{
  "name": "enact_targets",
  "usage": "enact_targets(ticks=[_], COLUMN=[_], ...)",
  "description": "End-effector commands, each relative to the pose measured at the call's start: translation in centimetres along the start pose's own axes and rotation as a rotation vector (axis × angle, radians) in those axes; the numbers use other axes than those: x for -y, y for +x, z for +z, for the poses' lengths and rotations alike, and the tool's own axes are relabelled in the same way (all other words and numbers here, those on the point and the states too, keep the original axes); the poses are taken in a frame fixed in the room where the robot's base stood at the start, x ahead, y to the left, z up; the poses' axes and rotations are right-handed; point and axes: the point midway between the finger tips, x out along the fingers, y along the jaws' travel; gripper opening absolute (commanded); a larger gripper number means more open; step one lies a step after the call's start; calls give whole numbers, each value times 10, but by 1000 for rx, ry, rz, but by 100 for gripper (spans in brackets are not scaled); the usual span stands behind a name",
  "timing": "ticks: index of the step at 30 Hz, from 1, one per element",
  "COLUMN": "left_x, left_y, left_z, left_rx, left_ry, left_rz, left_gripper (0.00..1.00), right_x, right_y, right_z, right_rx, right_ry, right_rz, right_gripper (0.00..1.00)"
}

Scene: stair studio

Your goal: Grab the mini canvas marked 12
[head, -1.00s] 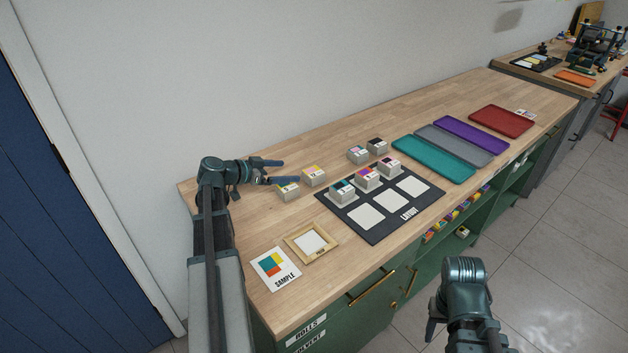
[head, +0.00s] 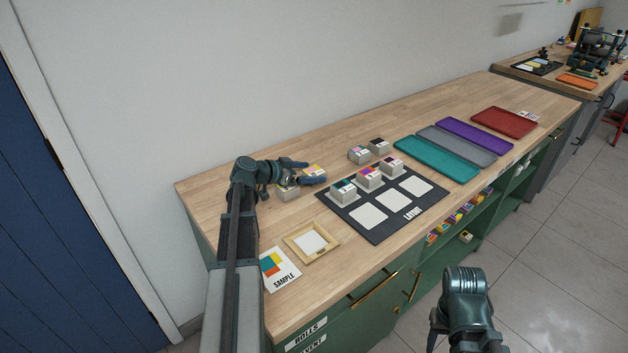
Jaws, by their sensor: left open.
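Small block-like mini canvases with coloured tops stand on the wooden bench; their numbers are too small to read. A yellow-topped canvas (head: 315,169) is at my left gripper (head: 312,173), whose open fingers lie around or just beside it; I cannot tell which. Another canvas (head: 288,193) stands just in front, partly covered by the gripper. Two more, a pink-marked one (head: 359,155) and a dark-topped one (head: 378,146), stand behind the layout mat. Three canvases, teal (head: 344,191), purple (head: 369,177) and dark red (head: 392,167), sit on the mat's back row. My right arm is low at the right; its fingertips are not clear.
The black layout mat (head: 383,233) has three empty white squares in front. A wooden frame (head: 296,253) and sample card (head: 280,270) lie near the left end. Teal (head: 436,159), grey, purple and red (head: 504,122) trays lie to the right. A wall runs behind.

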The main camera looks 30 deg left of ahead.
Motion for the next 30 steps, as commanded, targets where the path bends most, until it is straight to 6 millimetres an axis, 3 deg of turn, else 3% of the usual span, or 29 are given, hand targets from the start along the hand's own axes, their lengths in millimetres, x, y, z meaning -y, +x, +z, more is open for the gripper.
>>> enact_targets(ticks=[7, 8, 21, 30], left_x=[0, 0, 0, 0], left_y=[4, 4, 4, 4], left_z=[-1, -1, 0, -2], left_rx=[0, 0, 0, -1], left_ry=[0, 0, 0, 0], left_rz=[0, 0, 0, 0], left_gripper=[100, 96, 17, 15], right_x=[0, 0, 0, 0], right_y=[1, 1, 1, 0], right_z=[0, 0, 0, 0], right_rx=[0, 0, 0, 0], right_ry=[0, 0, 0, 0], right_rz=[0, 0, 0, 0], right_gripper=[50, 50, 50, 50])
